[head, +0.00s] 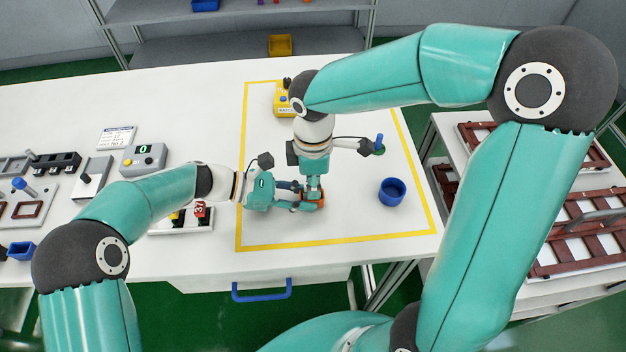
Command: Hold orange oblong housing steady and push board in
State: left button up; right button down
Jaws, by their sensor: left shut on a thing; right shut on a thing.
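The orange housing (320,198) shows only in small part, low between my two grippers, inside the yellow outline on the white table. My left gripper (300,206) reaches in from the left, low over the table, and is shut on the housing. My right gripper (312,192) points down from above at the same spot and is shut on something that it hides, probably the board. The board itself cannot be made out. Whether it sits in the housing cannot be told, as the grippers cover the place where they meet.
A blue round cup (392,191) stands right of the grippers. A yellow box (284,100) and a blue-topped peg (379,144) stand further back. A grey box with a green display (144,158) is at left. Dark red racks (580,240) stand right. The outlined area's front right is clear.

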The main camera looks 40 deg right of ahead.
jog(key=shift+f, duration=0.55)
jog(key=c, duration=1)
grip_release()
jog(key=shift+c, duration=0.2)
notch_tip(320, 180, up, 12)
jog(key=shift+w, duration=0.2)
jog(key=shift+d+f, duration=0.1)
pick_arm(q)
jog(key=o, duration=1)
jog(key=shift+o, duration=0.2)
